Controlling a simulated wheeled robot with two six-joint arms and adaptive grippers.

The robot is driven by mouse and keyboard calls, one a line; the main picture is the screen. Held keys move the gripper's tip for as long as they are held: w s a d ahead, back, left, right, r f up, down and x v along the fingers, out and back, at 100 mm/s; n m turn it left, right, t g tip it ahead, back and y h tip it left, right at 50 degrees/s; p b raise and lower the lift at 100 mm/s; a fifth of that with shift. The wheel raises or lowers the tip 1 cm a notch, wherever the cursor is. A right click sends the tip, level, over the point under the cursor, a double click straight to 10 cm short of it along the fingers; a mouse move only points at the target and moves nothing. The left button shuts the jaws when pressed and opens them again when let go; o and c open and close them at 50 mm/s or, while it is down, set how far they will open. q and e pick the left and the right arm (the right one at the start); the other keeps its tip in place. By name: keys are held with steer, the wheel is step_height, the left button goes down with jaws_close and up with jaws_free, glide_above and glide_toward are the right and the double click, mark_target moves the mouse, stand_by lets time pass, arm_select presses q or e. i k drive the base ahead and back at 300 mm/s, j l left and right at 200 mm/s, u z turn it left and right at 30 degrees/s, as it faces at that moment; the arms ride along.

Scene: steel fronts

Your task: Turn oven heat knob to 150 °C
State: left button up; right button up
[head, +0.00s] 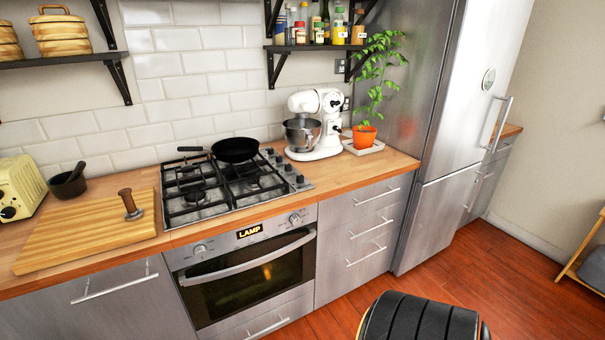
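The oven (245,275) is built into the counter front below the gas hob. Its door is shut and a warm light glows behind the glass. The lit display (250,231) on its steel panel reads "LAMP". One round knob (200,249) sits at the left end of the panel and another knob (295,219) at the right end. The marks around both knobs are too small to read, and I cannot tell which one sets the heat. Neither of my grippers is in view, and nothing touches the knobs.
A black ribbed, rounded object with a gold-coloured edge (420,318), perhaps a seat, stands at the bottom right. The door handle (250,257) juts out below the panel. A pan (235,149) sits on the hob (190,214). The wooden floor (510,285) at the right is clear.

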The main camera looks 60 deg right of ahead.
mark_target(295, 221)
steer(key=z, duration=1.75)
